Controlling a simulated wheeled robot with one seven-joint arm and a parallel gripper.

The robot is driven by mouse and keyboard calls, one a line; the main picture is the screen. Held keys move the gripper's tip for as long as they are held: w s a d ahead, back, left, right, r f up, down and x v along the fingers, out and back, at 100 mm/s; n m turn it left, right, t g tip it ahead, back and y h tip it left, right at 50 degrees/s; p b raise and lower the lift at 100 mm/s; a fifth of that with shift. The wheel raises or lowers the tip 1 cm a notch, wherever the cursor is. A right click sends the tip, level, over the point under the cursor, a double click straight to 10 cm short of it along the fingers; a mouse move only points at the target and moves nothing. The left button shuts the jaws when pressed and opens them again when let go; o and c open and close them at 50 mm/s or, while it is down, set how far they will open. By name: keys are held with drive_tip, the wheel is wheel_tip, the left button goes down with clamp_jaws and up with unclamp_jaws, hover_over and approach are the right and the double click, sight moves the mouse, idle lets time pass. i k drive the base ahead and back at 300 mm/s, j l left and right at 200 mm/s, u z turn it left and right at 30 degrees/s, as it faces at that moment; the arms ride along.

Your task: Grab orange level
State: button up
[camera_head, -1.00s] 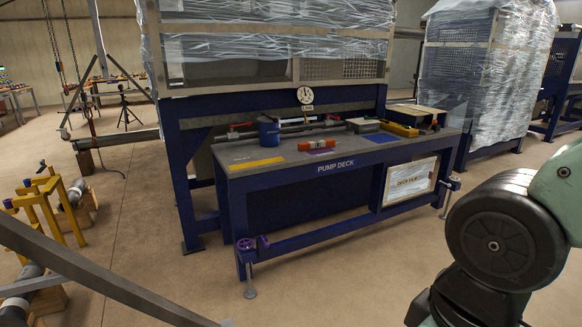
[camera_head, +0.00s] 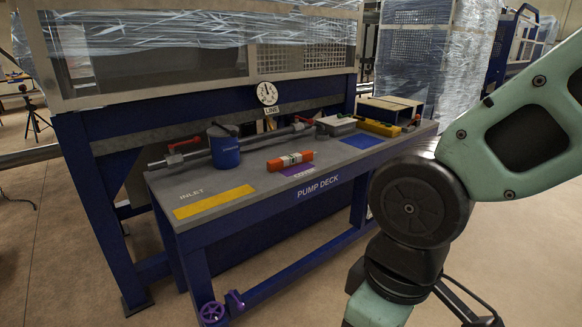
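The orange level (camera_head: 290,161) appears to be the short orange bar with a pale middle section. It lies on the grey top of the pump deck (camera_head: 255,208), near the front edge, by a purple patch (camera_head: 302,171). Nothing touches it from above. My arm fills the right side of the view, with its dark joint to the right of the bar. My gripper is not in view, so its state and its distance from the bar are hidden.
A blue canister (camera_head: 224,150) stands left of the bar, before a pipe with red handles (camera_head: 184,144). A yellow item (camera_head: 379,127), a grey box (camera_head: 335,125) and an open box (camera_head: 390,107) lie farther right. A gauge (camera_head: 267,93) hangs behind.

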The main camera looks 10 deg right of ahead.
sight(289, 161)
drive_tip(key=i+j+u, duration=0.1)
drive_tip(key=u, duration=0.25)
drive_tip(key=i+l+u, duration=0.35)
drive_tip(key=l+u, duration=0.2)
drive_tip(key=i+l+u, duration=0.35)
drive_tip(key=l, duration=0.6)
drive_tip(key=i+l, duration=0.2)
drive_tip(key=l, duration=0.55)
drive_tip(key=i+l+u, duration=0.15)
drive_tip(key=l, duration=0.6)
drive_tip(key=i+l+u, duration=0.1)
drive_tip(key=l, duration=0.65)
drive_tip(key=i+l, duration=0.1)
drive_tip(key=l, duration=0.65)
drive_tip(key=i+u, duration=0.05)
